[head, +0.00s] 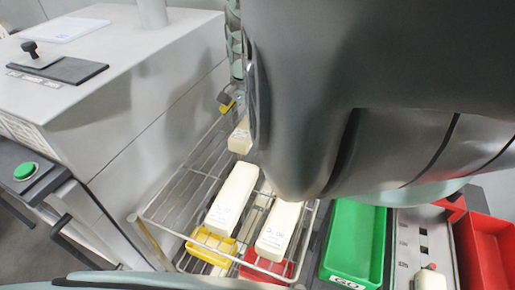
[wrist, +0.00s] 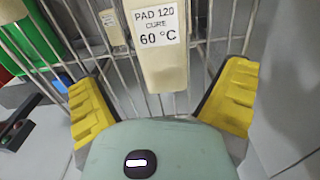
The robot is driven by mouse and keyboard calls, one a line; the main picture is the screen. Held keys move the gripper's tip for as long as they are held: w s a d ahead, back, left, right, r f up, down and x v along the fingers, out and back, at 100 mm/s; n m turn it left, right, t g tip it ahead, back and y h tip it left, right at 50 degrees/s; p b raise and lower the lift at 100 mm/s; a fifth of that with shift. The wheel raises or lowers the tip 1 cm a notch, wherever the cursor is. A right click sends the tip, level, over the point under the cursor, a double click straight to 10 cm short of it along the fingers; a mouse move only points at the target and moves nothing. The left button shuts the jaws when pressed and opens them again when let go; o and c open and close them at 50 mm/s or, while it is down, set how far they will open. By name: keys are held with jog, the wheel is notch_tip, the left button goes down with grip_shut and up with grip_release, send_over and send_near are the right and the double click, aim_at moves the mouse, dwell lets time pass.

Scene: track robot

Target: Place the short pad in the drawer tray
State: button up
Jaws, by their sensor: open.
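In the wrist view a cream pad (wrist: 165,60) labelled "PAD 120 CURE 60 °C" lies between the two yellow fingers of my open gripper (wrist: 162,85), with a gap on each side. I cannot tell which thing is the drawer tray.
A yellow tray (head: 199,250) and a red tray (head: 289,270) sit beneath the rack. A green bin (head: 357,235) and a red bin (head: 490,250) stand at right. A grey machine with a green button (head: 25,171) stands at left. My arm hides much of the upper right.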

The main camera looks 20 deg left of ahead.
aim_at(245, 127)
jog(key=shift+s+a+f+p, duration=0.1)
jog(key=shift+s+f+p, duration=0.05)
jog(key=shift+f+p, duration=0.45)
jog(key=shift+s+a+f+p, duration=0.1)
jog(key=shift+f+p, duration=0.4)
jog(key=shift+p, duration=0.1)
jog(key=shift+f+p, duration=0.45)
jog(key=shift+f, duration=0.95)
jog(key=c, duration=1.4)
jog(key=shift+o, duration=0.2)
jog(key=shift+r, duration=0.1)
